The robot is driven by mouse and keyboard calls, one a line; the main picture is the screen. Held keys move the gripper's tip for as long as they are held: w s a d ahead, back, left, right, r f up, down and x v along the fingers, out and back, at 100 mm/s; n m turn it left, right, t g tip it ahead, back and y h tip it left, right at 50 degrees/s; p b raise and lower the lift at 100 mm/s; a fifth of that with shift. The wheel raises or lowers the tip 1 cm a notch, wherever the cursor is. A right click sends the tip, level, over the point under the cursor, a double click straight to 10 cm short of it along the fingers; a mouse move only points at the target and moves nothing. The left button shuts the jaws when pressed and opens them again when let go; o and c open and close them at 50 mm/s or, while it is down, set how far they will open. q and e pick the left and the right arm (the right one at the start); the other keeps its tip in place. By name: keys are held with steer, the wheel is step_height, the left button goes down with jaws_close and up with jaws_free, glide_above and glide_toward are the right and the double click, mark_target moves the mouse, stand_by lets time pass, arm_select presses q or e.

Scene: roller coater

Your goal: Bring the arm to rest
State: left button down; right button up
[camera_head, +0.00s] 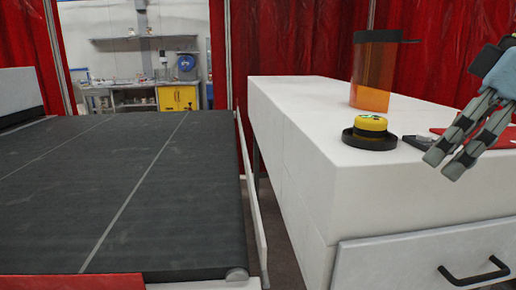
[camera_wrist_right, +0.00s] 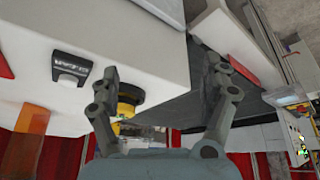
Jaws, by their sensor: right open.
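My right gripper (camera_head: 443,165) is at the right edge of the head view, above the white cabinet top, with its fingers pointing down and left. In the right wrist view its two fingers (camera_wrist_right: 162,70) are spread wide with nothing between them. It is open and empty, apart from the cabinet things. My left gripper and arm are out of view.
A white cabinet (camera_head: 300,160) bears a yellow button in a black base (camera_head: 369,142), an orange cylinder (camera_head: 373,75) and a red item (camera_head: 500,138). A black conveyor belt (camera_head: 150,190) lies left, bare. The wrist view shows a labelled switch (camera_wrist_right: 70,70).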

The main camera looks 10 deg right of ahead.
steer(key=s+a+f+m, duration=0.1)
steer(key=a+f, duration=0.1)
steer(key=f, duration=0.5)
steer(key=s+a+f, duration=0.1)
steer(key=a+f, duration=0.2)
steer(key=f, duration=0.5)
steer(key=s+a+f+m+h, duration=0.25)
steer(key=s+f+m, duration=0.25)
steer(key=s+f, duration=0.6)
steer(key=s+d+f+g+b, duration=0.1)
steer(key=s+d+f+b, duration=0.15)
steer(key=f, duration=1.35)
steer(key=s+d+f+g+b, duration=0.1)
steer(key=f+b, duration=0.3)
steer(key=f, duration=1.1)
steer(key=s+f+b, duration=0.3)
steer(key=s+f, duration=0.6)
steer(key=f, duration=0.2)
steer(key=s+f+g+b, duration=0.1)
steer(key=s+f+b, duration=0.2)
steer(key=s+f, duration=0.6)
step_height(320, 180, down, 2)
steer(key=shift+d+f+g+h, duration=0.25)
steer(key=shift+d+g+h, duration=0.05)
steer(key=shift+d+h, duration=0.1)
